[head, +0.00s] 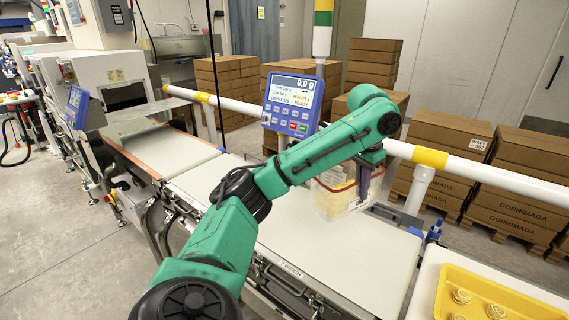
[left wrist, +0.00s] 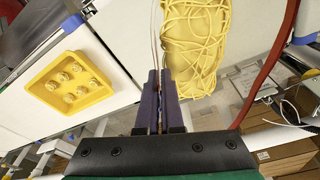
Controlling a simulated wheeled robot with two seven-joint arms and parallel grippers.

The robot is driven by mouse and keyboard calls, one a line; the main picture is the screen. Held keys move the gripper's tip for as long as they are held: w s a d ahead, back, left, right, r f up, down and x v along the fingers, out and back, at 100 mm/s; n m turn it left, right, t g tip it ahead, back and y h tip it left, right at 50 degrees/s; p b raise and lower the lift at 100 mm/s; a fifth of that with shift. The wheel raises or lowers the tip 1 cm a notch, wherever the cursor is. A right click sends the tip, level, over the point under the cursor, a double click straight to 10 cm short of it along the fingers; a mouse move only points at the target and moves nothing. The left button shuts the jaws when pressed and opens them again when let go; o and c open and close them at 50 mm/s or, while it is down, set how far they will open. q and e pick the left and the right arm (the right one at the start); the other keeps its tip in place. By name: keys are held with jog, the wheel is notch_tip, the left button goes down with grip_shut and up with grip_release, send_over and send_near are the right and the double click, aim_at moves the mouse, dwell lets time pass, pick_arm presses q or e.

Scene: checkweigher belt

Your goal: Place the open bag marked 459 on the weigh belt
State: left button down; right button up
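A clear bag with yellow noodle-like contents (head: 335,192) hangs from my left gripper (head: 369,172) over the far right part of the weigh belt (head: 310,230). The left wrist view shows the purple fingers (left wrist: 160,100) close together on the bag's thin film edge, with the bag's yellow contents (left wrist: 197,45) just beyond them. I cannot tell whether the bag's bottom touches the belt. No number is readable on the bag. The blue weigh display (head: 293,102) reads 0.0 g. My right gripper is not in view.
A yellow tray (head: 440,297) with several round pieces stands at the lower right on a white surface. A white rail with yellow bands (head: 480,171) runs behind the belt. Stacked cartons (head: 450,130) stand beyond it. The infeed belt (head: 165,150) is clear.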

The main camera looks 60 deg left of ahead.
pick_arm(q)
jog(key=shift+s+r, duration=0.15)
jog(key=shift+s, duration=0.1)
jog(key=f, duration=1.9)
jog(key=shift+w+d+f, duration=0.3)
jog(key=shift+w+f, duration=0.05)
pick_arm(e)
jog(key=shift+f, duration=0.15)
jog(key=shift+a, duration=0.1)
pick_arm(q)
jog(key=c, duration=1.1)
grip_release()
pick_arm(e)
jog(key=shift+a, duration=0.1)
pick_arm(q)
jog(key=r, duration=0.4)
jog(key=s+r, duration=0.1)
jog(key=r, duration=0.3)
jog(key=s+r+b, duration=0.1)
jog(key=r, duration=0.3)
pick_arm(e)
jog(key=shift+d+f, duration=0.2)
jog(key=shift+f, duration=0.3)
